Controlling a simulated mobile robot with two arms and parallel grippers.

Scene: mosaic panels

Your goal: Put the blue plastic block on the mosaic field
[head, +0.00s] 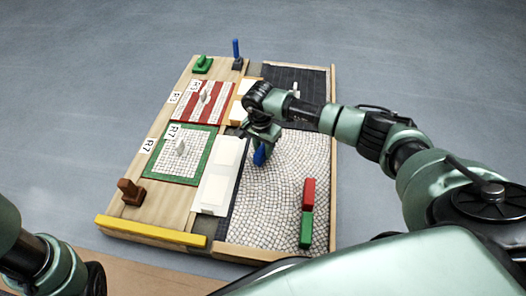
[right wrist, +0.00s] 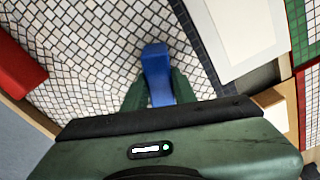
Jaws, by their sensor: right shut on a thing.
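The blue plastic block (head: 260,154) is in my right gripper (head: 259,142), over the upper left part of the mosaic field (head: 280,195). The right wrist view shows the same blue block (right wrist: 157,70) between the two green fingers of the right gripper (right wrist: 155,92), with the mosaic field (right wrist: 90,50) behind it. The gripper is shut on the block. I cannot tell whether the block touches the field. My left arm shows at the lower left of the head view; its gripper is out of view.
On the field's lower right stand a red block (head: 308,193) and a green block (head: 306,230), end to end. A white tray (head: 218,180) lies left of the field. A yellow bar (head: 150,231) lies on the front edge. The field's middle is clear.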

